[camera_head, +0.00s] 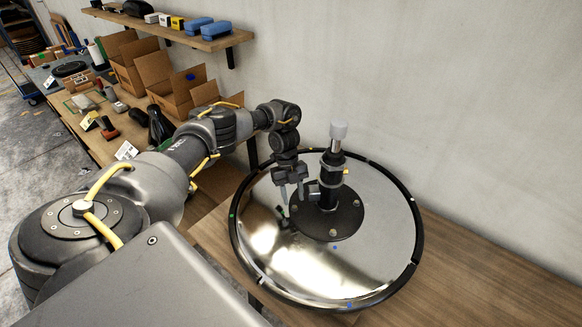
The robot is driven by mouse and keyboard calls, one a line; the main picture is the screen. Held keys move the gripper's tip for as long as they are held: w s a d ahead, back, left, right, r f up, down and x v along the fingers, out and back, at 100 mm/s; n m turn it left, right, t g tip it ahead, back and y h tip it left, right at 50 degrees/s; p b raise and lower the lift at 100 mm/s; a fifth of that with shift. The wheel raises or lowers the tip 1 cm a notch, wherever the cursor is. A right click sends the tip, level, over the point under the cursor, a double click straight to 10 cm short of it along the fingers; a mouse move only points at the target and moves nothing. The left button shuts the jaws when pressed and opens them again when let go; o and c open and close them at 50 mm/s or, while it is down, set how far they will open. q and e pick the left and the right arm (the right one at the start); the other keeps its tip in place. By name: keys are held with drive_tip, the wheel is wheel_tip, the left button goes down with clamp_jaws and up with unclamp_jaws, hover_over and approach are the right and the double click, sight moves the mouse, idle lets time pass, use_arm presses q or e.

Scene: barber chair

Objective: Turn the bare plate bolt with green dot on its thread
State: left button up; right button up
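A round polished metal base (285,245) with a black rim lies upside on the wooden table. A black round plate (345,222) with several small bolts sits at its middle, and a black column with a light grey cap (339,131) stands upright from it. My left gripper (292,198) points down over the plate's left edge, beside the column. Its two fingers are apart, and I cannot make out anything between them. A green dot (232,215) shows on the base's left rim. The bolts are too small to tell which has a green dot on its thread. My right gripper is out of view.
Blue dots show on the base, near the plate (335,247) and at the front rim (349,305). Open cardboard boxes (168,80) and tools stand on a bench at left. A shelf (205,40) hangs above. The table (480,270) is clear at right.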

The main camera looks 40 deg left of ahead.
use_arm(q)
drive_tip(key=v, duration=0.8)
drive_tip(key=shift+r, duration=0.3)
drive_tip(key=shift+a, duration=0.1)
